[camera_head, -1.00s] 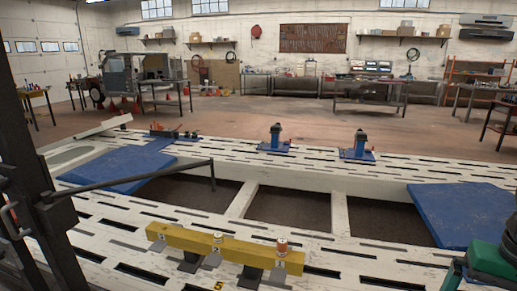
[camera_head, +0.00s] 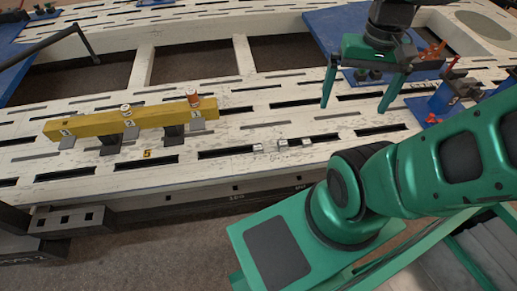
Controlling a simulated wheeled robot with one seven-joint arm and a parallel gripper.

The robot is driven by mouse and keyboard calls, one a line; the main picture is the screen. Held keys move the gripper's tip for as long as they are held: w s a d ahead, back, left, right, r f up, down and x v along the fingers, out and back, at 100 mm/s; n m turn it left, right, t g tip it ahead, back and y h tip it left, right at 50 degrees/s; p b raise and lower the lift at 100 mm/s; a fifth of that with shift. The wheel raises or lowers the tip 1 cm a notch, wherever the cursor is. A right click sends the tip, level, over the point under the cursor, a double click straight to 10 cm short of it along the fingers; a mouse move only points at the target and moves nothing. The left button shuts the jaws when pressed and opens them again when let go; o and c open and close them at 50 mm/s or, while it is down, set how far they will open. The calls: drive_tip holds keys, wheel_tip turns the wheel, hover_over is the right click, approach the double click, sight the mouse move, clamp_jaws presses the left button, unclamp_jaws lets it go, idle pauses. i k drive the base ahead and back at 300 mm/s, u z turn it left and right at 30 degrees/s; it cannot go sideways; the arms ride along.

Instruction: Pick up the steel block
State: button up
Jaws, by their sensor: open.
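Small grey metallic pieces lie in a short row on the white slotted bench (camera_head: 240,180) near its front edge. The middle piece (camera_head: 282,142) looks like a small steel block, with another small piece (camera_head: 258,147) at its left and one (camera_head: 306,140) at its right. They are too small to tell which is the steel block. My gripper (camera_head: 354,108) is open and empty, its two green fingers pointing down above the bench. In the picture it is to the right of and farther back than the pieces, apart from them.
A yellow bar (camera_head: 80,126) with numbered stands and small round items, one orange-topped (camera_head: 194,99), is at the left. Blue clamp fixtures (camera_head: 440,98) stand at the right, close to my arm. Dark openings lie behind, with a blue plate (camera_head: 320,30) at the back.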

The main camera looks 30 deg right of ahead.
sight(257, 148)
drive_tip(key=z, duration=0.7)
drive_tip(key=k, duration=1.65)
drive_tip(key=u, duration=0.75)
drive_tip(key=i, duration=1.05)
drive_tip(key=z, duration=0.05)
